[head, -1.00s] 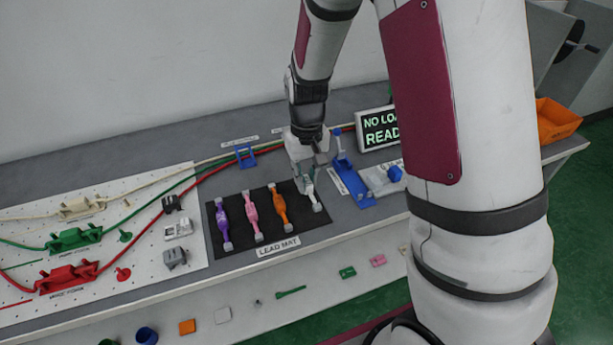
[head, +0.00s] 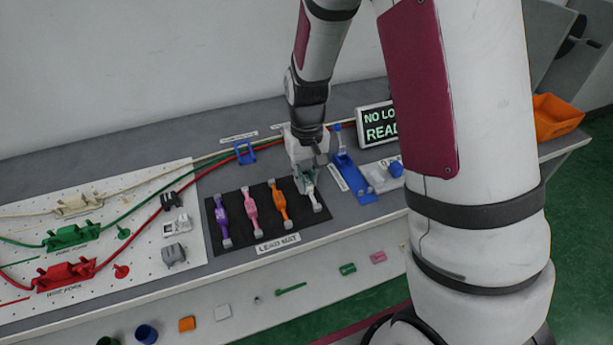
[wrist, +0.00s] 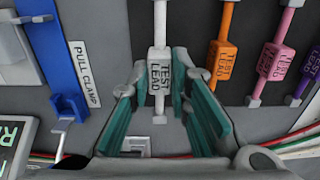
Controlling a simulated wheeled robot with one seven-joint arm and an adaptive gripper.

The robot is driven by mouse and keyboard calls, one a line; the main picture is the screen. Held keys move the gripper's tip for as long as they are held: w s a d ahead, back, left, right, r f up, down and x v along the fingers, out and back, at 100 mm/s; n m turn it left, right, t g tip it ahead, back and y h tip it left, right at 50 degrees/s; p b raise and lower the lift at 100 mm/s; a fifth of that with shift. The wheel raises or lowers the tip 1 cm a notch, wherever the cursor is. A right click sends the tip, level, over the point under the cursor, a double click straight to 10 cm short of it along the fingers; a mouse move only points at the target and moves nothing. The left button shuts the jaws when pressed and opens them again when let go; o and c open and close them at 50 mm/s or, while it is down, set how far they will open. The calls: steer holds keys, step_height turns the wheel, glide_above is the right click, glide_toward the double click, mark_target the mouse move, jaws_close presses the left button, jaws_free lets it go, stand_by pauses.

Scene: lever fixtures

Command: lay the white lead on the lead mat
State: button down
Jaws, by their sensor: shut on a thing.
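The white lead (head: 316,200), marked TEST LEAD, is at the right end of the black lead mat (head: 237,201), in line with the other leads. My gripper (head: 306,180) points down over its far part and is shut on it. In the wrist view the white lead (wrist: 158,82) stands between the teal finger pads of my gripper (wrist: 160,70). Whether its underside touches the mat is hard to tell.
Purple (head: 222,219), pink (head: 250,212) and orange (head: 279,204) leads lie on the mat to the left. A blue pull clamp (head: 352,178) stands close on the right. A lit screen (head: 377,126) is behind it. A pegboard (head: 140,235) with cable fixtures is at the left.

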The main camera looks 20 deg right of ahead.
steer(key=shift+f, duration=0.25)
steer(key=shift+f+b, duration=0.3)
steer(key=shift+f, duration=0.05)
steer(key=shift+f, duration=0.45)
steer(key=shift+f+b, duration=0.3)
steer(key=shift+b, duration=0.05)
steer(key=c, duration=0.9)
jaws_free()
steer(key=shift+c, duration=0.2)
steer(key=shift+r, duration=0.1)
steer(key=shift+r+p, duration=2.25)
steer(key=shift+r, duration=1.2)
